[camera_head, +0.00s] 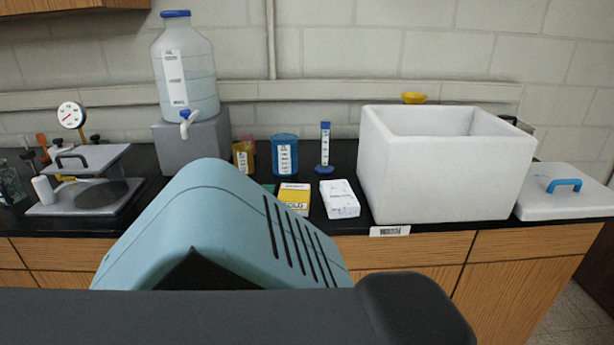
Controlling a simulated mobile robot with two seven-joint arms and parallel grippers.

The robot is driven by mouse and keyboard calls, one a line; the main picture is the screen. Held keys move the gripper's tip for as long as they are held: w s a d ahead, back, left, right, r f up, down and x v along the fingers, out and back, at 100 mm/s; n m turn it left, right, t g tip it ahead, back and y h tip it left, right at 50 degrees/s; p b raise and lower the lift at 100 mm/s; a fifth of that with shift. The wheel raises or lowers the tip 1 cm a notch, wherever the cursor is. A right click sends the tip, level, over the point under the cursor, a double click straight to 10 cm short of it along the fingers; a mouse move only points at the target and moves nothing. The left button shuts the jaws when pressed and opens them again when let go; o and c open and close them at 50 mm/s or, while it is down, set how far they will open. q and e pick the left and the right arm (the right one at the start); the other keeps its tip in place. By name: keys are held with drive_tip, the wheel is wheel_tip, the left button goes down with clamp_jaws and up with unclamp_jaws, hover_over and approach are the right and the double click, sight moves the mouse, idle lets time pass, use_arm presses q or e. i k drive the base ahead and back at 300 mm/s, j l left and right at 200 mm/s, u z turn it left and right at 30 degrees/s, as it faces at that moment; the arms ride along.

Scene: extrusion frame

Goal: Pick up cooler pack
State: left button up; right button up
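A yellow and white pack (295,197) with dark lettering that looks like "COLD" lies on the black counter, partly hidden by my teal arm link. It may be the cooler pack. A white speckled pack (340,199) lies flat just right of it. Right of that stands a large white foam cooler box (440,175) with its top open; its inner floor is hidden. Its lid (563,190), with a blue handle, lies on the counter to its right. Neither gripper shows; only teal and dark links of mine fill the lower foreground.
Behind the packs stand a blue jar (284,155), a yellow jar (243,157) and a blue-based cylinder (325,150). A large water carboy (186,75) sits on a grey block. A press with a gauge (85,180) stands at left. The counter's front edge is close to the packs.

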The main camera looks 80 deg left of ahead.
sight(340, 201)
drive_tip(key=u, duration=2.25)
